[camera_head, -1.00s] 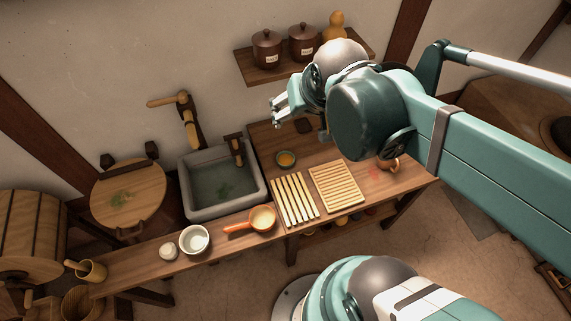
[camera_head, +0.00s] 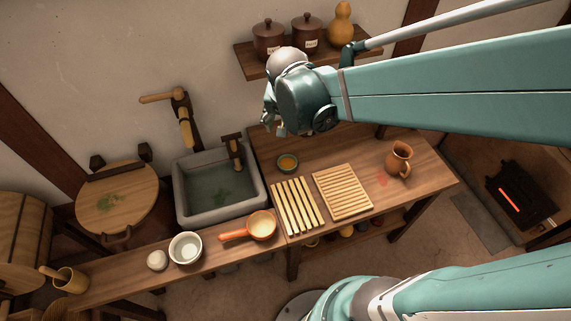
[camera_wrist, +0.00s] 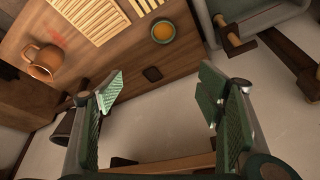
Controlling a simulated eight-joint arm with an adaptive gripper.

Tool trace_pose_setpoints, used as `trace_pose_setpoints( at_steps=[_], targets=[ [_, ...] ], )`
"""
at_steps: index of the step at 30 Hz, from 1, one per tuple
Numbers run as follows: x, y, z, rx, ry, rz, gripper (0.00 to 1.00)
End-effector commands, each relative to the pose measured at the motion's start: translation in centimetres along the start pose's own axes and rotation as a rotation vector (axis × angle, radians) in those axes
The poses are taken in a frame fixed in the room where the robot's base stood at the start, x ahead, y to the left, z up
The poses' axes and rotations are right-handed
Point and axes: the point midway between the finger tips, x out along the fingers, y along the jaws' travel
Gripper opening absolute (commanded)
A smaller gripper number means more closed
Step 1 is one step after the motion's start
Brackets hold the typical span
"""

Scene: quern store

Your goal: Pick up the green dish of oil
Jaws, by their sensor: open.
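The green dish of oil (camera_head: 287,162) is a small round green dish with orange-yellow oil. It sits upright on the wooden counter, right of the sink and behind the slatted rack. In the wrist view the dish (camera_wrist: 163,31) shows near the top, beyond my fingers and apart from them. My gripper (camera_head: 268,127) is above the back of the counter, slightly left of the dish and higher than it. In the wrist view my gripper (camera_wrist: 161,92) is open and empty, its green ribbed pads wide apart.
A stone sink (camera_head: 218,185) with a wooden spout (camera_head: 233,150) stands left of the dish. Two slatted racks (camera_head: 342,192) lie in front. A clay jug (camera_head: 399,159) stands at right. A shelf (camera_head: 290,62) with jars hangs above. Bare counter lies right of the dish.

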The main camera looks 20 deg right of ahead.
Motion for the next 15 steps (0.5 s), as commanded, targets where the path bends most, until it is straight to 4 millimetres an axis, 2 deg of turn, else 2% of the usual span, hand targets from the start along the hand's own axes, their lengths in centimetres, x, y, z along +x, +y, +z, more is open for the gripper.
trace_pose_setpoints(
  at_steps=[1,15],
  targets=[
    [1.6,-0.3,0.2,0.016,-0.003,0.011,0.66],
    [12.3,-2.0,1.2,0.201,-0.015,0.113,0.66]
  ],
)
